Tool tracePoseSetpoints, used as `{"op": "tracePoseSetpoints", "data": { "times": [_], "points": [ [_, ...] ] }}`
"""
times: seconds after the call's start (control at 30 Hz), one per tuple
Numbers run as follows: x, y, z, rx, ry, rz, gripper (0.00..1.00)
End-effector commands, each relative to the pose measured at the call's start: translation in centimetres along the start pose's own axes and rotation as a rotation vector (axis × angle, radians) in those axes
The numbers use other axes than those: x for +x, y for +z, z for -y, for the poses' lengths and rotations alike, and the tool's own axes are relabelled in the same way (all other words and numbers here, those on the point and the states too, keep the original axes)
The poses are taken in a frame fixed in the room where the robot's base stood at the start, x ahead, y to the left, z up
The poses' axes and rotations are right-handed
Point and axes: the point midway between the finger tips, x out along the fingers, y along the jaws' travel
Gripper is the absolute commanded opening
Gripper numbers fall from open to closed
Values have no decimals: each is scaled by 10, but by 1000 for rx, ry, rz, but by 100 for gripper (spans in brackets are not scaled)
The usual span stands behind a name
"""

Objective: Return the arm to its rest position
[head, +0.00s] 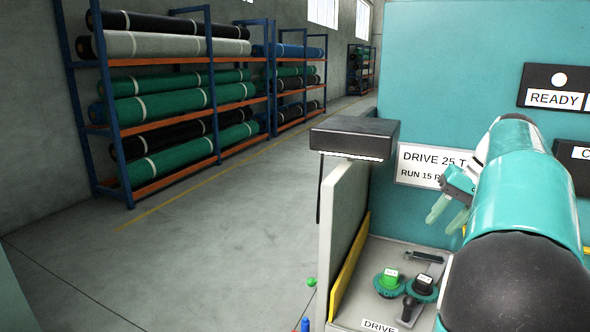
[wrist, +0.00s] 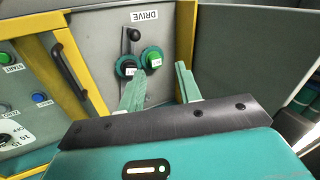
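My gripper (head: 447,212) is in front of the teal machine face, above the drive recess, with my teal arm reaching in from the right. In the wrist view, its two pale green fingers (wrist: 160,84) are apart with nothing between them. Beyond them is the grey drive panel (head: 350,312). It bears a green button (head: 391,278), a second teal-collared control (head: 422,287) and a lever with a black knob (head: 410,302). The fingers look clear of these controls, but part of the panel is hidden behind them in the wrist view.
A grey side wall (head: 341,215) with a yellow edge bounds the recess, under a black box (head: 355,137). A black handle (wrist: 68,75) and a blue button (wrist: 40,98) show in the wrist view.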

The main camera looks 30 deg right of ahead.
Motion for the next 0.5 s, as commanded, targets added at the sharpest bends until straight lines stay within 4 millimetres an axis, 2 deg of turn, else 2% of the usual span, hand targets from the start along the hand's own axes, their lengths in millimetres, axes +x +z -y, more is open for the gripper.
{"op": "tracePoseSetpoints", "data": {
  "times": [0.03, 0.2, 0.3, 0.4, 0.5],
  "points": [
    [12, 13, 32, -44, 19, 0, 34],
    [53, 63, 106, -168, 89, -18, 34],
    [77, 100, 140, -253, 124, -37, 34],
    [102, 141, 166, -345, 154, -61, 34],
    [126, 183, 183, -444, 177, -95, 34]
  ]
}}
